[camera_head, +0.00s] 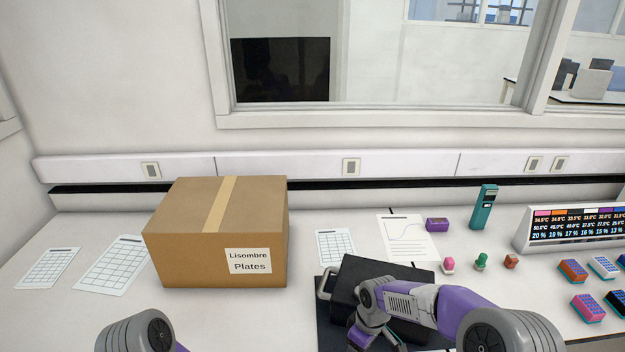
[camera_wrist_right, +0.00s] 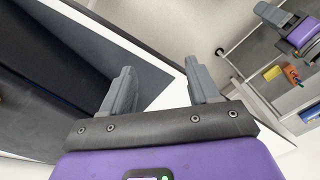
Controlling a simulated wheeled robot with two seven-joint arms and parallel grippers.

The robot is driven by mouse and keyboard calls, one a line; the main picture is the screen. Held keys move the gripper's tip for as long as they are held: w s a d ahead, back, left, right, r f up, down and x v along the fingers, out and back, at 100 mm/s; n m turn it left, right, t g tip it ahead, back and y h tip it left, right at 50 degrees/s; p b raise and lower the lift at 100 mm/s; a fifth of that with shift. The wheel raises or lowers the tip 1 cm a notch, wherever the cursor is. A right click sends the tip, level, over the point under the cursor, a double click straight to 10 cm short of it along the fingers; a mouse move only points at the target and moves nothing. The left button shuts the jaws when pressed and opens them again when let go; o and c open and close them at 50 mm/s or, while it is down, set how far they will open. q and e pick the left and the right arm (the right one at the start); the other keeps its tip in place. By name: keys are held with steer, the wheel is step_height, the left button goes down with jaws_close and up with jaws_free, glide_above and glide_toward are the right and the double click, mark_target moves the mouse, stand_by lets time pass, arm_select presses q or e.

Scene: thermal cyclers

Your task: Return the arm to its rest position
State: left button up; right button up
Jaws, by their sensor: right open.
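My right arm (camera_head: 430,303), purple and grey, comes in from the lower right in the head view and bends over a black device on the bench. In the right wrist view, my right gripper (camera_wrist_right: 160,80) has its two grey fingers spread, with nothing between them. The black device (camera_head: 352,268) has a raised, tilted black panel and a light handle at its left side; my arm hides part of it. Dark surfaces (camera_wrist_right: 50,85) fill the left of the wrist view beside the fingers. My left arm (camera_head: 140,333) shows only a grey joint at the bottom; its gripper is out of view.
A closed cardboard box (camera_head: 212,245) labelled "Lisombre Plates" stands left of the device. Printed sheets (camera_head: 112,262) lie on the bench. A teal handheld device (camera_head: 484,207), small coloured tubes and blocks (camera_head: 572,271) and a display (camera_head: 575,228) occupy the right side.

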steer(key=s+a+f+m+y+b, duration=0.1)
steer(key=s+f+m+b, duration=0.3)
steer(key=s+f, duration=0.6)
steer(key=s+a+f+m+t+y+b, duration=0.1)
steer(key=s+f+m+b, duration=0.3)
steer(key=f, duration=1.5)
steer(key=s+m, duration=0.4)
steer(key=s, duration=0.2)
steer(key=shift+s+m+y+b, duration=0.15)
steer(key=shift+m+y+b, duration=0.15)
steer(key=shift+y+b, duration=0.1)
steer(key=shift+f, duration=0.1)
